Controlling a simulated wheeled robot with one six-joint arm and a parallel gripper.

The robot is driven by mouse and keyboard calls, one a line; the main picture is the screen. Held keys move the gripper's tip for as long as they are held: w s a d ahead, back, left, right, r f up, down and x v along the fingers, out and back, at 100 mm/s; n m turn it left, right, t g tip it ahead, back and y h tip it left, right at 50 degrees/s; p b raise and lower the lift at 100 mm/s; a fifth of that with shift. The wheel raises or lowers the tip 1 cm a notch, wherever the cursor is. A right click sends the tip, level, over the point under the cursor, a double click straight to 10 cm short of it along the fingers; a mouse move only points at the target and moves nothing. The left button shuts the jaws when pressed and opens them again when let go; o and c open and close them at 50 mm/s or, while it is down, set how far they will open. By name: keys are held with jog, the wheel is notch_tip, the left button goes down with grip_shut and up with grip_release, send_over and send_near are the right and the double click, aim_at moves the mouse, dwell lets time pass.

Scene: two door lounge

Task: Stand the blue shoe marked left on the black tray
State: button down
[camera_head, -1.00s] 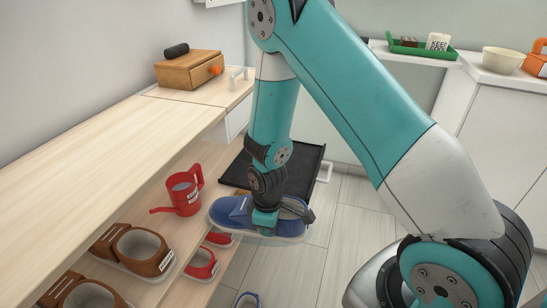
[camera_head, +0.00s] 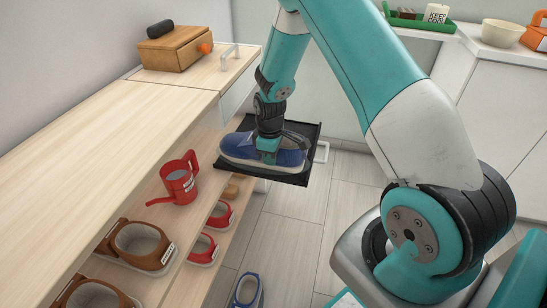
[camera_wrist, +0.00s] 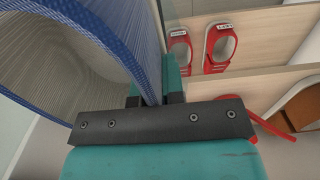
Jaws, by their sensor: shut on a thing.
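My gripper (camera_head: 268,150) is shut on the wall of a blue shoe (camera_head: 236,149) with a pale sole. The shoe is roughly level over the black tray (camera_head: 313,142), toe pointing left. I cannot tell whether its sole touches the tray. In the wrist view the blue mesh upper (camera_wrist: 105,45) fills the upper left, and its edge runs between the fingers (camera_wrist: 160,92). No marking is readable on the held shoe. Another blue shoe (camera_head: 247,291) sits on the floor at the bottom, partly cut off.
Red shoes (camera_head: 202,248), a red watering can (camera_head: 180,182) and brown shoes (camera_head: 139,246) sit on shelves under the wooden top (camera_head: 100,150). A wooden box (camera_head: 175,50) stands at its far end. A white counter with a green tray (camera_head: 408,20) is at the back. The floor (camera_head: 345,205) at right is clear.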

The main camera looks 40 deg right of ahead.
jog(key=w+d, duration=0.2)
jog(key=d, duration=0.1)
jog(key=shift+w, duration=0.2)
jog(key=shift+f+b, duration=0.5)
jog(key=shift+f, duration=1.2)
jog(key=shift+f, duration=0.2)
jog(key=c, duration=1.2)
grip_release()
jog(key=shift+r, duration=0.1)
